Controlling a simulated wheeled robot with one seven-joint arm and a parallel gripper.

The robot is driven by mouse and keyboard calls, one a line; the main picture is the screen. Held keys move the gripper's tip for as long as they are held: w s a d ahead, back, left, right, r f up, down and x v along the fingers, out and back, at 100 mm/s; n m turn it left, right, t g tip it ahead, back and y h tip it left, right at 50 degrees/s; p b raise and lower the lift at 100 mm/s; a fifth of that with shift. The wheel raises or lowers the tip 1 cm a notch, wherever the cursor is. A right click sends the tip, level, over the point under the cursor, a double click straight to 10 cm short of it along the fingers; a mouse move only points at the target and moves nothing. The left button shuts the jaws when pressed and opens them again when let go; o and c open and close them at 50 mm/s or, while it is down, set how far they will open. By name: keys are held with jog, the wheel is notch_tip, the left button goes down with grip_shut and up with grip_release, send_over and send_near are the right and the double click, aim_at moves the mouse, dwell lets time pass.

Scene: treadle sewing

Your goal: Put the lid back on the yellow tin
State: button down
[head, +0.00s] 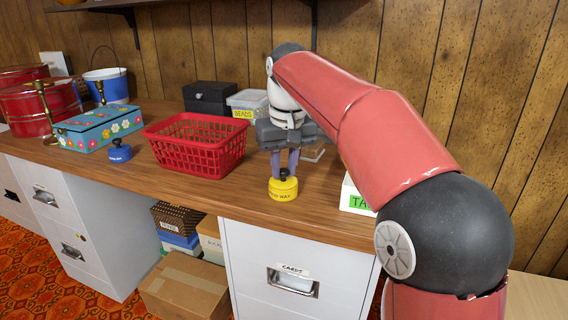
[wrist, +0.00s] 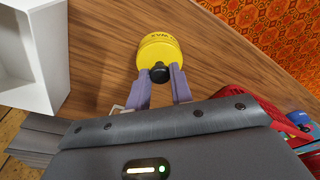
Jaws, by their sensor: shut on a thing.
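The yellow tin (head: 284,191) stands upright near the front edge of the wooden table, with dark lettering on its side. It also shows in the wrist view (wrist: 157,44). A lid with a black knob (wrist: 160,73) is at the tin's top; whether it is fully seated I cannot tell. My gripper (head: 284,171) points down over the tin. Its purple fingers are shut on the lid's knob, one on each side. In the wrist view my gripper (wrist: 161,76) partly hides the lid.
A red basket (head: 200,144) stands left of the tin, with a blue tin (head: 120,153) and a flowered box (head: 98,126) beyond. A white box (head: 352,195) is close on the right. Behind are a black box (head: 208,97) and a beads container (head: 247,102).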

jog(key=c, duration=0.7)
grip_release()
jog(key=shift+r+p, duration=1.35)
jog(key=shift+r, duration=2.15)
grip_shut()
